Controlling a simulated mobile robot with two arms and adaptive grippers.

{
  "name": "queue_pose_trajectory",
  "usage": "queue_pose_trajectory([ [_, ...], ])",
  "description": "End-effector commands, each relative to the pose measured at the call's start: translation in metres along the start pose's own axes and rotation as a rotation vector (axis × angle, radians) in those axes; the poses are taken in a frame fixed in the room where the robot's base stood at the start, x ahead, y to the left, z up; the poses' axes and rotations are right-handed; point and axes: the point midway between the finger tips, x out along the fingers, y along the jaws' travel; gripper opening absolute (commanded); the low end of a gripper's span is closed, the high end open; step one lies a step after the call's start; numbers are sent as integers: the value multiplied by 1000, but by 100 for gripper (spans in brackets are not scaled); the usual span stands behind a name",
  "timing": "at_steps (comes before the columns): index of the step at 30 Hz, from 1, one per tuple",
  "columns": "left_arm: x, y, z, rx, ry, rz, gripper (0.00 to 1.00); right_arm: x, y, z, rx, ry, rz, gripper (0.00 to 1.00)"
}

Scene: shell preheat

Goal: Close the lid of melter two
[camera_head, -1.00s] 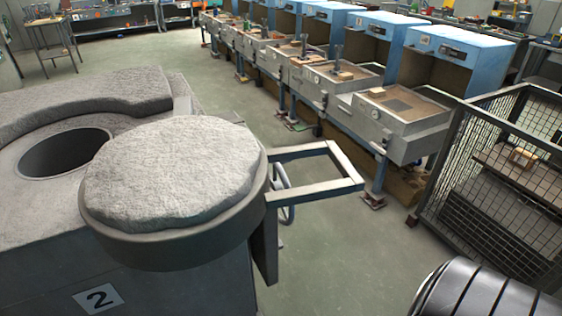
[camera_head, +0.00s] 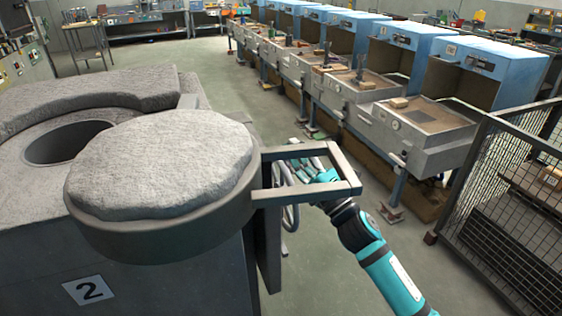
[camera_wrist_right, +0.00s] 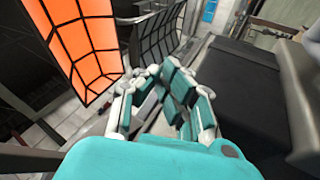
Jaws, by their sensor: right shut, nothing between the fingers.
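Melter two (camera_head: 150,285) is the grey block at the left, with a "2" label (camera_head: 90,289). Its round opening (camera_head: 65,143) is uncovered. The lid (camera_head: 165,165), a thick disc with rough grey lining on top, is swung aside to the right of the opening. A rectangular bar handle (camera_head: 345,170) sticks out from the lid's right side. My right gripper (camera_head: 297,168) shows through the handle frame, fingers pointing left toward the lid. It is shut and empty; I cannot tell whether it touches the handle. Its teal fingers also show in the right wrist view (camera_wrist_right: 170,88). My left gripper is not in view.
A row of blue-hooded stations (camera_head: 425,120) runs along the right. A wire mesh cage (camera_head: 500,200) stands at the right edge. Open floor (camera_head: 240,115) lies between melter and stations. An orange glowing panel (camera_wrist_right: 80,35) with dark grid shows in the wrist view.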

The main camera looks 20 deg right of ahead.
Motion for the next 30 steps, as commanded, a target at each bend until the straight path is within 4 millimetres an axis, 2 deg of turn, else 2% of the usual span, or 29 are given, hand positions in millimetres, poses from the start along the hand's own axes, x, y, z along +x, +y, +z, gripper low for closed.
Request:
queue_pose_trajectory([
  [3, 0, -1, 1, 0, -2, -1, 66, 22, 30, -13, -190, 184, 102, 0],
  [6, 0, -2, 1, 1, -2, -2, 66, 34, 53, -29, -392, 381, 195, 0],
  [10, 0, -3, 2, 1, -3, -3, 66, 34, 73, -43, -667, 665, 301, 0],
  [14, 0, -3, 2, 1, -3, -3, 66, 19, 83, -40, -909, 950, 372, 0],
  [18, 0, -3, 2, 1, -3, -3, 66, -6, 92, -19, -1098, 1231, 410, 0],
  [21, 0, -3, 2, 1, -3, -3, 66, -25, 98, -2, -1170, 1380, 419, 0],
  [25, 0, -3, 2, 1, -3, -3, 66, -40, 105, 13, -1209, 1494, 422, 0],
  [30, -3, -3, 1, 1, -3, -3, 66, -45, 104, 12, -1218, 1537, 425, 0],
])
